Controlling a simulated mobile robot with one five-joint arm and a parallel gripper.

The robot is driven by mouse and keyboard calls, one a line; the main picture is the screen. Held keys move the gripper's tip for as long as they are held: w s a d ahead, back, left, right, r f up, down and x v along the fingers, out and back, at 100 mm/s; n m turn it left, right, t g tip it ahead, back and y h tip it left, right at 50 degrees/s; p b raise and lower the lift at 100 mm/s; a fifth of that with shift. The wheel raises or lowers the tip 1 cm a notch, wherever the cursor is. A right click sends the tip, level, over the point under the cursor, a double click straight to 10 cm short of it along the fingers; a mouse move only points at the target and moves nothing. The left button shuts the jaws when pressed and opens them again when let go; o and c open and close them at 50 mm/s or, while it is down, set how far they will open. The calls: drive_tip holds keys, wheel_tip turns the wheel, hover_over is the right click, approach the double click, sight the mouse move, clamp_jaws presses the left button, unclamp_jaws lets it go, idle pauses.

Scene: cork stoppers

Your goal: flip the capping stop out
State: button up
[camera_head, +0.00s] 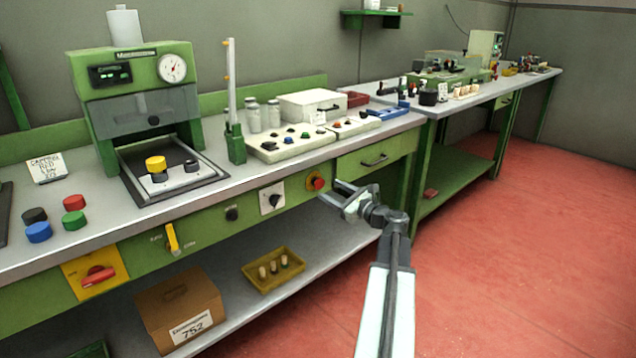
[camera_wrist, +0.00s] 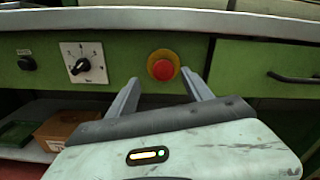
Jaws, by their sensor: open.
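A red mushroom stop button (camera_head: 317,183) with a yellow collar sits on the bench's green front rail. It also shows in the wrist view (camera_wrist: 162,67), centred just beyond my fingertips. I cannot tell from a label whether this is the capping stop. A yellow lever (camera_head: 172,238) stands upright on the same rail further left, between small labels. My gripper (camera_head: 330,190) is open and empty in front of the red button. Its two fingers (camera_wrist: 159,78) point at the rail, spread around the button's line of sight. Contact with the button cannot be seen.
A white dial plate (camera_head: 272,198) and a black knob (camera_head: 232,213) are left of the button; a drawer (camera_head: 376,161) is right. A red rotary switch (camera_head: 98,275) is far left. The green press (camera_head: 140,100) stands above. The red floor (camera_head: 530,230) is clear.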

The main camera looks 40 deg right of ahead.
sight(321, 184)
drive_tip(key=w, duration=0.5)
drive_tip(key=w+d, duration=0.1)
drive_tip(key=w, duration=0.1)
drive_tip(key=shift+w, duration=0.15)
drive_tip(key=shift+c, duration=0.3)
